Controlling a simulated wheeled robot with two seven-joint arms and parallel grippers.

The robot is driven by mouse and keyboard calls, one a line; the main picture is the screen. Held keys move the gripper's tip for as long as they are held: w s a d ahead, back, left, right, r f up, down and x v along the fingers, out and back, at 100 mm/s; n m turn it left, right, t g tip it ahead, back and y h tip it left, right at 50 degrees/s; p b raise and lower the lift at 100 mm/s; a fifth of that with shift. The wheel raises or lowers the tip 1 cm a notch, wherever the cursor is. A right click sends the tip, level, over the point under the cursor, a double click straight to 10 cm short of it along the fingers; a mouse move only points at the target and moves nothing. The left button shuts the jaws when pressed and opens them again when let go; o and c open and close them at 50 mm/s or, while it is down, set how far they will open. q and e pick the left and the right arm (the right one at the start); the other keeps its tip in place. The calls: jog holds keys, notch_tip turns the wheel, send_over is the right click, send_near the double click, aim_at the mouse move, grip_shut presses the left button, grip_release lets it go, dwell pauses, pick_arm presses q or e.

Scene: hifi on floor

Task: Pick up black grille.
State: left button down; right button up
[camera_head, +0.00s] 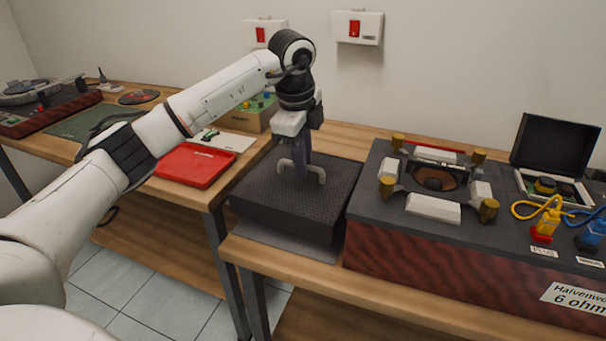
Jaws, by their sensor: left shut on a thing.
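The black grille (265,212) is a dark, perforated, box-like cover with a pale arched handle (319,172) on its top. It is near the middle of the view, over a grey pad (285,246) on the wooden table. My left gripper (301,170) points down at the grille's top and is shut on the handle. The fingertips partly hide the handle. I cannot tell whether the grille touches the pad. My right gripper is not in view.
A speaker box (440,250) with brass-coloured posts stands close on the right. Yellow and blue plugs (548,222) and an open black case (553,150) are farther right. A red tray (195,165) and a turntable (40,104) are on the left table.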

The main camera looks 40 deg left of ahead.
pick_arm(q)
notch_tip(320, 180, up, 14)
jog(key=p, duration=0.1)
jog(key=shift+f, duration=0.2)
jog(key=shift+a, duration=0.1)
